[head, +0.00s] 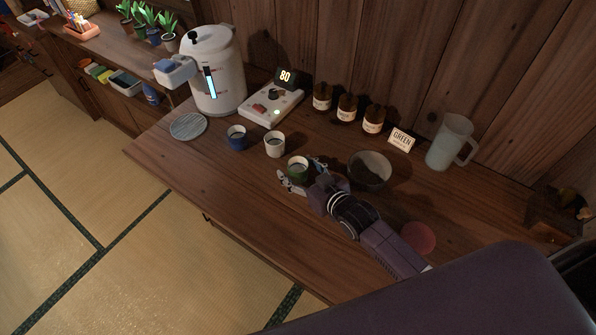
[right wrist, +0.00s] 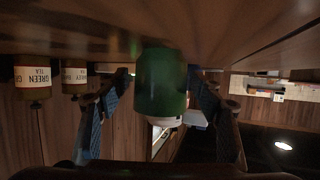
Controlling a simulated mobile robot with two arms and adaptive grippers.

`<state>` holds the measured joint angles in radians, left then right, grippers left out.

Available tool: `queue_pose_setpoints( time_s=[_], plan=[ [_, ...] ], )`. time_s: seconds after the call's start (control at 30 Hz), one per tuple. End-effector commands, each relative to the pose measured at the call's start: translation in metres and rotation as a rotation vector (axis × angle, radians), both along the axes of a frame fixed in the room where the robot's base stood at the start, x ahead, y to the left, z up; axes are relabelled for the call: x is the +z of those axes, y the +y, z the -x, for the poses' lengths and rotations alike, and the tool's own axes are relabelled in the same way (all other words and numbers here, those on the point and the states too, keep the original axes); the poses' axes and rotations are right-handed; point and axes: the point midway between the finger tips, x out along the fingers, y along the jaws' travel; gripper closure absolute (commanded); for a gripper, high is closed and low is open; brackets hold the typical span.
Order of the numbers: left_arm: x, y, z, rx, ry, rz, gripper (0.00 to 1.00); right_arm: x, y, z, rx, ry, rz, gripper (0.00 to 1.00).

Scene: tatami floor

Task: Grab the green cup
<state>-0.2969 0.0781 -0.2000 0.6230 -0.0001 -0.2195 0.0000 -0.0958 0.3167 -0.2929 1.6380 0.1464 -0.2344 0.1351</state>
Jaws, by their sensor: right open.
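The green cup (head: 299,172) stands upright on the wooden table (head: 250,215), with a pale rim. My right gripper (head: 305,175) reaches in from the lower right and is open, with one finger on either side of the cup. In the right wrist view, which is upside down, the green cup (right wrist: 160,85) sits between the two spread fingers (right wrist: 158,98). A narrow gap seems to show on each side of it. My left gripper is not in view.
A white cup (head: 275,145) and a blue cup (head: 237,138) stand left of the green cup. A dark bowl (head: 370,171) is close to its right.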

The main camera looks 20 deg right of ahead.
Motion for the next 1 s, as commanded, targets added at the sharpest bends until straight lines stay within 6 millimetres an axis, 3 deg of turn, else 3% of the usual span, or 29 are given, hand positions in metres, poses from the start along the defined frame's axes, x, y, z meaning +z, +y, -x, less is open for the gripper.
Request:
queue_pose_setpoints(
  time_s=[0.07,0.47,0.8,1.0],
  plan=[
    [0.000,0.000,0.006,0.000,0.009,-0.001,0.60,0.000,0.000,0.000,0.000,0.000,0.000,0.44],
    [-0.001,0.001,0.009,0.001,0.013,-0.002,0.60,0.000,0.000,0.000,0.000,0.000,0.000,0.87],
    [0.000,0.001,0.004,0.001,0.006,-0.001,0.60,0.002,0.000,0.000,0.000,-0.001,0.000,0.87],
    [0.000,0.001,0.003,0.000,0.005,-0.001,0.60,0.015,0.000,0.000,0.000,-0.003,-0.001,0.87]
  ],
)
